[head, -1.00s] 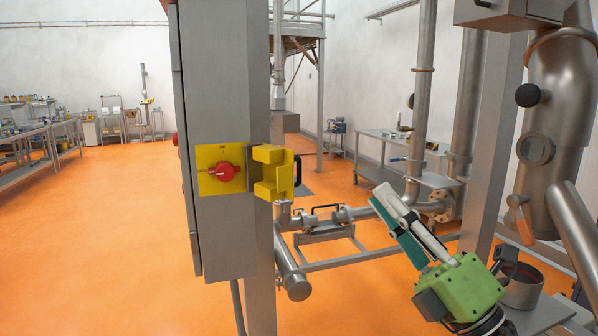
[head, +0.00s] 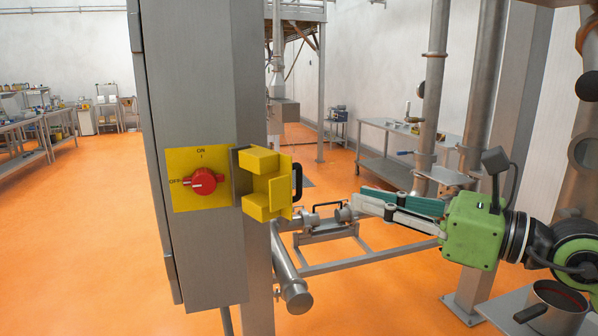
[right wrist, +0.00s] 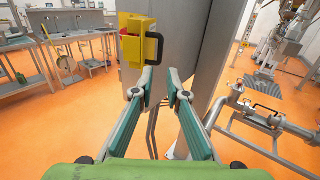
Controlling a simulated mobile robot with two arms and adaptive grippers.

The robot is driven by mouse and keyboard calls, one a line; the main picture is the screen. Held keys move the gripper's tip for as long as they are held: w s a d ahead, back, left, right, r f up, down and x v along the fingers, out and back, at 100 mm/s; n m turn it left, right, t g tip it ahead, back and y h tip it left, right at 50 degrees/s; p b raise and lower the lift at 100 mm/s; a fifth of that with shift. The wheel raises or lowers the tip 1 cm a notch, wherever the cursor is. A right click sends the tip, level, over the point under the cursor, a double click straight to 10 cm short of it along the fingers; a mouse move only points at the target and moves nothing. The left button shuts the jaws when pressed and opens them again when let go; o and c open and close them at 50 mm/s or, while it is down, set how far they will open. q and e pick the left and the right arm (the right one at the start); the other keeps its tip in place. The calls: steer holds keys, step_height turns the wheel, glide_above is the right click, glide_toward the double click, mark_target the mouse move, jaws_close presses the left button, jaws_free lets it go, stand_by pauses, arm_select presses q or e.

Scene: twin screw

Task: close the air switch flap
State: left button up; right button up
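The yellow air switch flap (head: 268,183) stands swung open at the right edge of the grey cabinet. It leaves the yellow plate (head: 176,194) and its red knob (head: 205,181) uncovered. The flap also shows in the right wrist view (right wrist: 134,47), beyond and slightly left of the fingertips. My right gripper (head: 358,199) is to the right of the flap and apart from it, its fingers pointing left. In the right wrist view its fingers (right wrist: 160,76) are apart with nothing between them, so it is open and empty. My left gripper is not in view.
The tall grey cabinet (head: 200,90) carries the switch. Pipes on a low metal frame (head: 340,262) stand behind the flap and below my right gripper. A black handle (head: 297,182) shows at the flap's right side. Orange floor (head: 80,240) is open to the left.

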steer(key=p, duration=0.4)
glide_toward(301, 183)
steer(key=x, duration=0.2)
steer(key=r+x, duration=0.1)
steer(key=x, duration=0.1)
steer(key=shift+a, duration=0.2)
steer(key=x, duration=0.2)
steer(key=p+x, duration=0.1)
steer(key=x, duration=0.1)
steer(key=p+x, duration=0.1)
steer(key=x, duration=0.1)
steer(key=shift+w+d+f, duration=0.1)
steer(key=shift+d+f, duration=0.05)
steer(key=shift+f, duration=0.15)
steer(key=shift+w+f, duration=0.1)
steer(key=shift+w, duration=0.05)
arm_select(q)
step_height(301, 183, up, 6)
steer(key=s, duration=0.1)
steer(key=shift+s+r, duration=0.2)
arm_select(e)
jaws_close()
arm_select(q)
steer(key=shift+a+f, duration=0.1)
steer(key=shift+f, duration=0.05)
